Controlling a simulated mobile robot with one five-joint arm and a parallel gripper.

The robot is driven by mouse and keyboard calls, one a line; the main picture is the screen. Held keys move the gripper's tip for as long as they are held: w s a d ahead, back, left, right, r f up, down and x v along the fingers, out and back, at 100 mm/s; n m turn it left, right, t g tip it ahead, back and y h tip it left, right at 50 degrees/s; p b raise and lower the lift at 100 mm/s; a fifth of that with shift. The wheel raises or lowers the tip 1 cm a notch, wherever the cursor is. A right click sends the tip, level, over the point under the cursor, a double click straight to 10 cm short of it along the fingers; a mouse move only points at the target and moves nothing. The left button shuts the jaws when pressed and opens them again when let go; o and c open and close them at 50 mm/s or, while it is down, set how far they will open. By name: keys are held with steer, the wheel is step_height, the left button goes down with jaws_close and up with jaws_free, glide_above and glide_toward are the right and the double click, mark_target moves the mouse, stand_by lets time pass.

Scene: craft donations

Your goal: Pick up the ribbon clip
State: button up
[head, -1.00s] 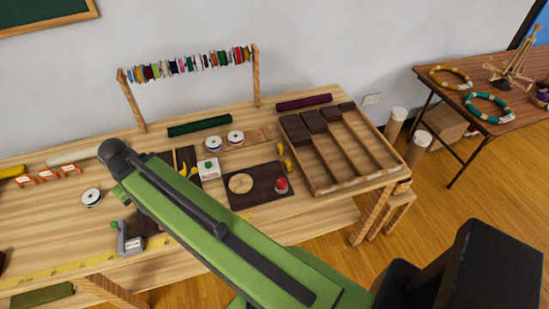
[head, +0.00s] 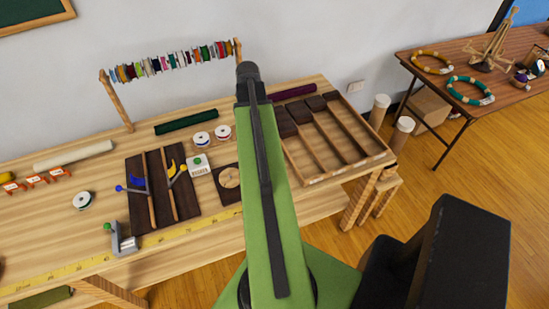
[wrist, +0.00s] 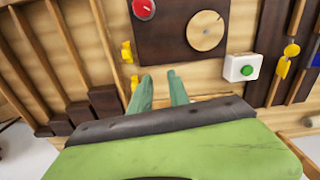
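Two small yellow clip-like pieces lie on the light wood bench in the wrist view, an upper one (wrist: 127,52) and a lower one (wrist: 134,83). I cannot tell for certain which piece is the ribbon clip. My gripper (wrist: 161,82) has two green fingers, apart with nothing visible between them. The left finger is just right of the lower yellow piece in the picture; whether they touch is unclear. In the head view my arm hides the gripper and these pieces.
A dark board (wrist: 175,25) with a red knob (wrist: 144,8) and wooden disc (wrist: 205,31) is close by. A white green-button box (wrist: 242,67) lies to its right. A divided wooden tray (head: 345,165) with dark blocks and a spool rack (head: 117,104) also stand on the bench.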

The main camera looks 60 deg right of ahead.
steer(key=s+d+m, duration=0.1)
steer(key=s+d, duration=0.5)
steer(key=s, duration=0.1)
step_height(320, 180, down, 17)
steer(key=b, duration=1.7)
steer(key=shift+w+a+f, duration=0.1)
steer(key=shift+w+f, duration=0.05)
jaws_close()
